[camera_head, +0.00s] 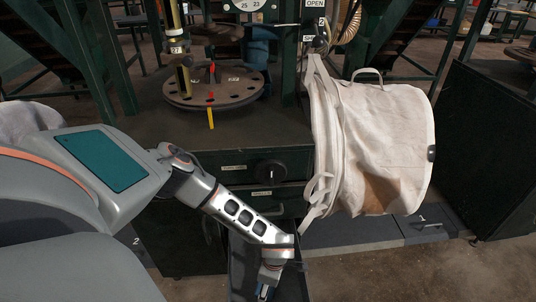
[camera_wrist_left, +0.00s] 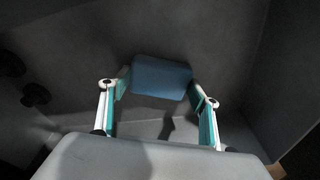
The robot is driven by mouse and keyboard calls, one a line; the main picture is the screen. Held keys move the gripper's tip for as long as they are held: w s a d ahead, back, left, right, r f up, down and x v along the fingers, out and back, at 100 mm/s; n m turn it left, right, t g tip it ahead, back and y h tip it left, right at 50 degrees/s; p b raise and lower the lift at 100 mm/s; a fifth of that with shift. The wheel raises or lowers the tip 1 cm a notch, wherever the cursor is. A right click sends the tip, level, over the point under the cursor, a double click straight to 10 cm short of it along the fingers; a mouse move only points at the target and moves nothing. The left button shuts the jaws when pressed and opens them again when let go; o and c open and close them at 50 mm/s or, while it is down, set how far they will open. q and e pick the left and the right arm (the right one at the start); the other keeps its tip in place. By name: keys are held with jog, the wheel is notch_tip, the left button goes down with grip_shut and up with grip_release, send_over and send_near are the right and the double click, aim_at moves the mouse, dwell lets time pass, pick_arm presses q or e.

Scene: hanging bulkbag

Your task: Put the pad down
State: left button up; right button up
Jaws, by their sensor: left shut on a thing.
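The pad (camera_wrist_left: 161,76) is a small blue block with rounded edges. In the left wrist view it sits between the two fingers of my left gripper (camera_wrist_left: 159,86), which is shut on it. In the head view my left gripper (camera_head: 268,280) points down at the bottom centre, in front of the cabinet and over a dark narrow open space. My right gripper is not in view.
A large cream bulk bag (camera_head: 385,145) hangs to the right of my left arm, its straps near the wrist. A dark cabinet (camera_head: 225,145) with drawers and a round turntable (camera_head: 214,90) stands ahead. Dark walls (camera_wrist_left: 240,50) enclose the gripper closely.

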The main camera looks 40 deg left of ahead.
pick_arm(q)
jog(key=shift+f, duration=0.2)
jog(key=o, duration=1.1)
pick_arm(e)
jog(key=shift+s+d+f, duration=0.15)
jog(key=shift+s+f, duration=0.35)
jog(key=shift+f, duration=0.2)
pick_arm(q)
jog(key=shift+r, duration=0.1)
jog(key=r, duration=0.1)
jog(key=r+p, duration=0.1)
jog(key=r, duration=0.1)
jog(key=w+r+p, duration=0.1)
jog(key=r, duration=0.1)
jog(key=shift+d+r, duration=0.25)
notch_tip(320, 180, up, 7)
jog(key=p, duration=0.3)
jog(key=shift+s+d+f, duration=0.2)
jog(key=shift+d, duration=0.2)
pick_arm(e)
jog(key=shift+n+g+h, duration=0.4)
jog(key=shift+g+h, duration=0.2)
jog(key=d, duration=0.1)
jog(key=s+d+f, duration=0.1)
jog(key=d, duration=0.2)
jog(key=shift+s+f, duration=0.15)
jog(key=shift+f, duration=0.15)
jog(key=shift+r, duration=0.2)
